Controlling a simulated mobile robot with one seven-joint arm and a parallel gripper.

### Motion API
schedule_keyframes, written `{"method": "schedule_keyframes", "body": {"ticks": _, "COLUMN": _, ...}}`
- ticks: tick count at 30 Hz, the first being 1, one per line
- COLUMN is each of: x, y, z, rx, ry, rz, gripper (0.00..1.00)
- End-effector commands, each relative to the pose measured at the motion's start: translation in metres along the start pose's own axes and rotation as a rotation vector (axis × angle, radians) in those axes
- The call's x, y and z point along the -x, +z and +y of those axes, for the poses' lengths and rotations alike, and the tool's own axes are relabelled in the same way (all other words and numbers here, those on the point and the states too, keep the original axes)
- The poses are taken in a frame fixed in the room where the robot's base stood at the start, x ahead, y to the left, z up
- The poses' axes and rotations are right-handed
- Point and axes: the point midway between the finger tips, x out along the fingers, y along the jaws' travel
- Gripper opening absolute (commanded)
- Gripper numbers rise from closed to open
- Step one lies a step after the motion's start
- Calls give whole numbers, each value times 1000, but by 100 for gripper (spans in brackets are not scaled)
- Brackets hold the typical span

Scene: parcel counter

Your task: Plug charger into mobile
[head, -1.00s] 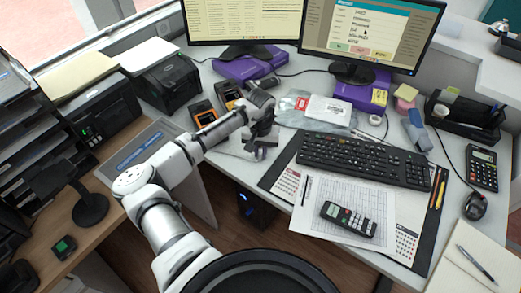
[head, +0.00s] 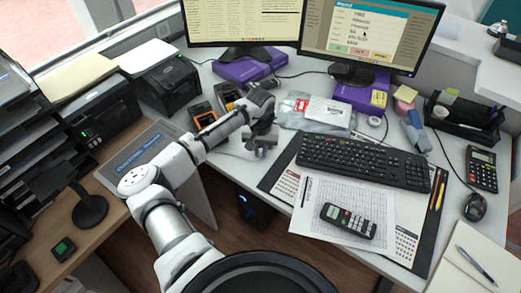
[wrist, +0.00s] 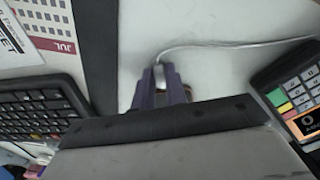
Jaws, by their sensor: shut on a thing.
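My gripper (head: 261,148) is low over the white counter, left of the keyboard. In the wrist view my gripper (wrist: 161,80) is shut on the charger's small pale connector (wrist: 159,74), whose tip shows between the dark fingers. A thin white cable (wrist: 225,43) runs from it to the right across the counter. In the head view the connector is too small to make out. Two orange-and-black handheld devices stand left of the gripper, one nearer (head: 203,113) and one behind (head: 228,95). I cannot tell which thing is the mobile. A keypad device (wrist: 295,92) is at the wrist view's right.
The keyboard (head: 362,161) and desk mat (head: 282,178) lie right of my gripper. A keypad handset (head: 348,219) lies on paper. Clear plastic packets (head: 318,112) and a purple box (head: 242,65) are behind. The counter's front edge is close to the gripper.

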Motion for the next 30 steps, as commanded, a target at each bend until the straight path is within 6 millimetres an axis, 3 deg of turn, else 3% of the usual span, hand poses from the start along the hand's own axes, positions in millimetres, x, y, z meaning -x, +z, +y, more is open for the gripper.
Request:
{"method": "schedule_keyframes", "body": {"ticks": 7, "x": 0, "y": -3, "z": 0, "rx": 0, "ry": 0, "rz": -1, "gripper": 1}}
{"method": "schedule_keyframes", "body": {"ticks": 8, "x": 0, "y": -3, "z": 0, "rx": 0, "ry": 0, "rz": -1, "gripper": 15}}
{"method": "schedule_keyframes", "body": {"ticks": 14, "x": 0, "y": -3, "z": 0, "rx": 0, "ry": 0, "rz": 0, "gripper": 39}}
{"method": "schedule_keyframes", "body": {"ticks": 23, "x": 2, "y": -3, "z": 0, "rx": 0, "ry": 0, "rz": 0, "gripper": 39}}
{"method": "schedule_keyframes", "body": {"ticks": 26, "x": 10, "y": -4, "z": 0, "rx": 0, "ry": 1, "rz": 2, "gripper": 39}}
{"method": "schedule_keyframes", "body": {"ticks": 30, "x": 35, "y": -4, "z": 0, "rx": 0, "ry": 1, "rz": 3, "gripper": 39}}
